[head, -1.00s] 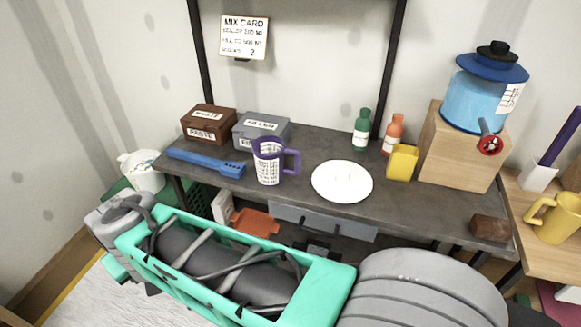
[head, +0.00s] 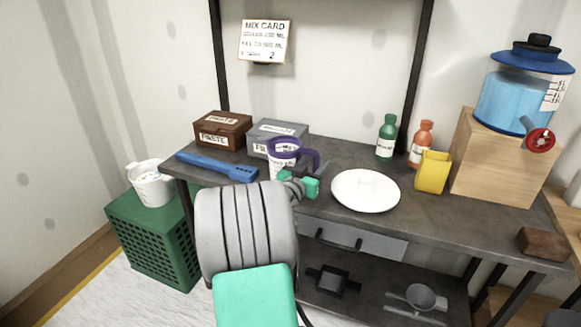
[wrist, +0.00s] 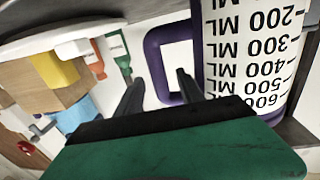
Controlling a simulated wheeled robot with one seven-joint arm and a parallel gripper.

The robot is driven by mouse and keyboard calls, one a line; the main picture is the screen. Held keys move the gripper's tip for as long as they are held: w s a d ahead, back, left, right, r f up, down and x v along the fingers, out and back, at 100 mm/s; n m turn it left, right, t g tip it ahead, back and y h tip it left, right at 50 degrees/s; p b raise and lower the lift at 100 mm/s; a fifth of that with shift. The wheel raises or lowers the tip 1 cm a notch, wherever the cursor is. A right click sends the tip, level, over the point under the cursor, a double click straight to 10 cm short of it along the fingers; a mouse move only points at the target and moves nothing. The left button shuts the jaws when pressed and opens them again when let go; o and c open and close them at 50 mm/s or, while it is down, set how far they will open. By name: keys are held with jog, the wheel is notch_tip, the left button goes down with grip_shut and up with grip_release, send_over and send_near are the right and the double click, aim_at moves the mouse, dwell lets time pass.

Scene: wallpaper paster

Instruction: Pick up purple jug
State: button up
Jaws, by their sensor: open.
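The purple jug (head: 283,152) stands upright on the dark workbench, in front of the grey box. It is white with a purple rim, and its purple handle points right. In the wrist view its measuring scale (wrist: 250,50) fills the right side and looks upside down. My gripper (wrist: 160,77) is open. In that view its two fingers lie either side of the handle's outer bar (wrist: 156,68), the right one seen against the loop's opening. I cannot tell whether they touch it. In the head view my gripper (head: 303,187) hides the jug's lower right part.
A blue tool (head: 215,166) and a brown paste box (head: 222,130) lie left of the jug. A white plate (head: 365,203) is close on the right. Beyond are a green bottle (head: 386,138), an orange bottle (head: 420,145), a yellow container (head: 432,172) and a wooden block (head: 495,165).

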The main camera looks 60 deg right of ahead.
jog(key=shift+d, duration=0.55)
jog(key=shift+c, duration=0.5)
grip_shut()
jog(key=shift+w+r, duration=0.1)
dwell(0.4)
